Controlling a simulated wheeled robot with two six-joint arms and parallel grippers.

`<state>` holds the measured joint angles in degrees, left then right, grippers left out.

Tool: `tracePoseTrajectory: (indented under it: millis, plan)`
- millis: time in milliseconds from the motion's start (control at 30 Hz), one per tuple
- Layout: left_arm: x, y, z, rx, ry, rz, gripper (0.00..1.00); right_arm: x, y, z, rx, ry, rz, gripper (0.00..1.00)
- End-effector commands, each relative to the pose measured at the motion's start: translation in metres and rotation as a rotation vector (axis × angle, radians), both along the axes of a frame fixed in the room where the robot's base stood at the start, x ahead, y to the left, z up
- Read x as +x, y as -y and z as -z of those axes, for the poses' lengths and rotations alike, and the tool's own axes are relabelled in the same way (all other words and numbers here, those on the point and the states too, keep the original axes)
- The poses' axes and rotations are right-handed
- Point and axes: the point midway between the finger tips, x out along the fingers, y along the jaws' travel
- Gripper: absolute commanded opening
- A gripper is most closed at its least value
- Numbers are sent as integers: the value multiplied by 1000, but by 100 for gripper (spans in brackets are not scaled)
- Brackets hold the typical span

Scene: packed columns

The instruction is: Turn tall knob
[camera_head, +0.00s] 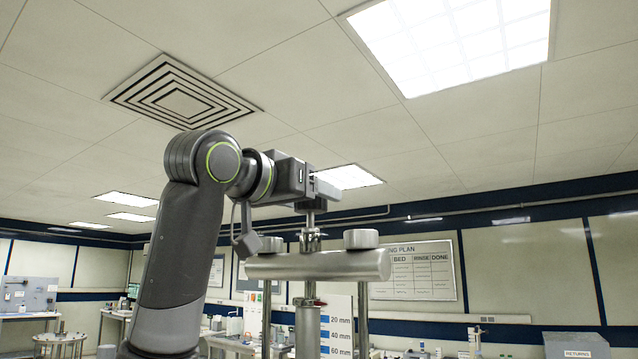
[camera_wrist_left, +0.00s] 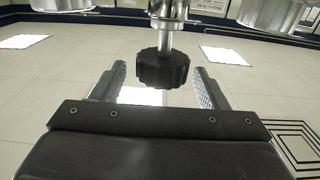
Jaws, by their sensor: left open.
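The tall knob (camera_wrist_left: 162,69) is a black, lobed knob on a shiny metal stem, shown in the left wrist view. In the head view its stem (camera_head: 311,219) rises from a metal crossbar (camera_head: 318,265), and the knob itself is hidden behind my gripper. My left gripper (camera_head: 322,190) is at the top of the stem, reaching in from the left. In the left wrist view my left gripper (camera_wrist_left: 160,72) is open, with one finger on each side of the knob and a visible gap on both sides. My right gripper is not in view.
The crossbar carries two round metal caps (camera_head: 361,239) and stands on metal posts (camera_head: 363,318). A white scale board (camera_head: 338,322) with blue marks is behind it. Benches with lab items line the back wall. The air above the knob is clear up to the ceiling.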

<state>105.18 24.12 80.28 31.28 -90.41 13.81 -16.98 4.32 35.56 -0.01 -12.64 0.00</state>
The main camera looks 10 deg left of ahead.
Motion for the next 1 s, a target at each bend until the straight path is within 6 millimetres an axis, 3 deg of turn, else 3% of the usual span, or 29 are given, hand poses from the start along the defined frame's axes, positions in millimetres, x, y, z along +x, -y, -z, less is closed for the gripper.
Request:
tracePoseTrajectory:
  millis: [33,300,667,1000]
  plan:
    - [8,3,-4,0,-4,0,67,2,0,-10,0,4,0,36]
    - [32,13,-1,0,-1,-1,67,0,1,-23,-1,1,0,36]
    - [36,14,1,0,0,-1,67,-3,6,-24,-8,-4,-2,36]
    - [36,14,0,0,0,-1,24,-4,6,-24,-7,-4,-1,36]
